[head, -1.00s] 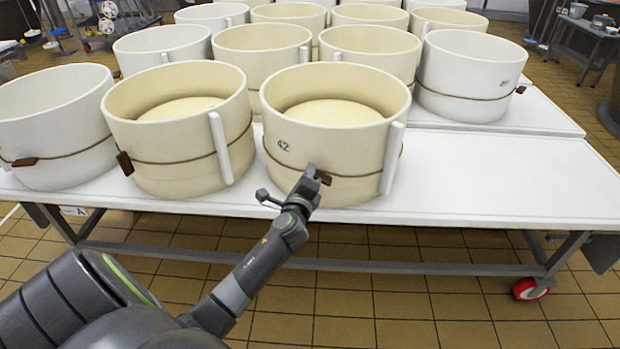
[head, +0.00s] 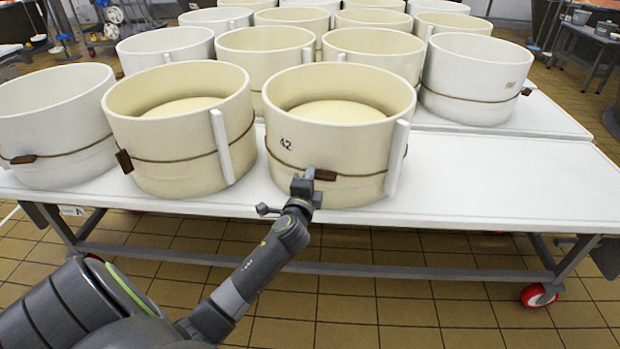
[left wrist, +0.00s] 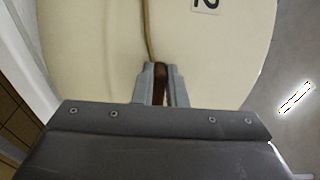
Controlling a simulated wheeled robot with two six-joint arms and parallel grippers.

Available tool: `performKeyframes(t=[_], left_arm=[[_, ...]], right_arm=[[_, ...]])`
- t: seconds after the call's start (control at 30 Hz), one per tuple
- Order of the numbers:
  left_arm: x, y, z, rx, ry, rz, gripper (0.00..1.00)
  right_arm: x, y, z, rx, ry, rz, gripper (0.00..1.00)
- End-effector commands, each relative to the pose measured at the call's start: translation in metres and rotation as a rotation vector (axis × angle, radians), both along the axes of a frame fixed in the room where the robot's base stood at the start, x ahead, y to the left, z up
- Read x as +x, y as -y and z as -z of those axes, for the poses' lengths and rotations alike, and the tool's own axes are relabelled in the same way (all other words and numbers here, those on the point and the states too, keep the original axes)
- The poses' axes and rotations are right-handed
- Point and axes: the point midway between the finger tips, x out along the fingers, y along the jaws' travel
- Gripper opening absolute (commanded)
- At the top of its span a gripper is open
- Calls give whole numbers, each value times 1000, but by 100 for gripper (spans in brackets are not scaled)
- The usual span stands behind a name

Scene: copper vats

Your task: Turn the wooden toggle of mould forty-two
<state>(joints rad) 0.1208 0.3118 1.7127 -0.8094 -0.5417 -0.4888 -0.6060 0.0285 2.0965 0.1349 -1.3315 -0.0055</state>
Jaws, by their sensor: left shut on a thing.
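Mould forty-two (head: 330,160) is a cream, open-topped round mould at the front of the white table, with "42" on its wall. A brown cord runs around it to a dark wooden toggle (head: 325,175) on its front. My left gripper (head: 306,183) is at the mould's front wall, shut on the toggle. In the left wrist view, the toggle (left wrist: 161,73) sits between the two grey fingers (left wrist: 161,88), with the cord leading up from it. Part of the toggle is hidden by the fingers. My right gripper is not in view.
A second cream mould (head: 180,150) stands close on the left, with its own toggle (head: 124,161). More moulds stand behind. The white table (head: 500,190) is clear to the right of mould forty-two. A white upright strip (head: 397,160) stands on the mould's right side.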

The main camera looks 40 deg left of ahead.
Motion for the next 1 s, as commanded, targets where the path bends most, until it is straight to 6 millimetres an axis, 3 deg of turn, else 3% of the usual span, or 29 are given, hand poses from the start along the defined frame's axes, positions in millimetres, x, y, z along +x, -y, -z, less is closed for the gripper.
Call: performKeyframes(t=[0.27, 0.3, 0.47, 0.77, 1.0], left_arm=[[-1, 0, 3, -6, -4, -1, 0], [-1, 0, 3, -6, -4, -1, 14], [-1, 0, 2, -4, -2, -1, 34], [-2, 1, 1, -3, -1, 0, 34], [-30, 13, 0, -5, -2, 0, 34]], right_arm=[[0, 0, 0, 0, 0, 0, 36], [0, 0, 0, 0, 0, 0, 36], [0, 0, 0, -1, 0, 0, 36], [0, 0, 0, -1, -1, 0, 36], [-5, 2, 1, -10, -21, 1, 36]])
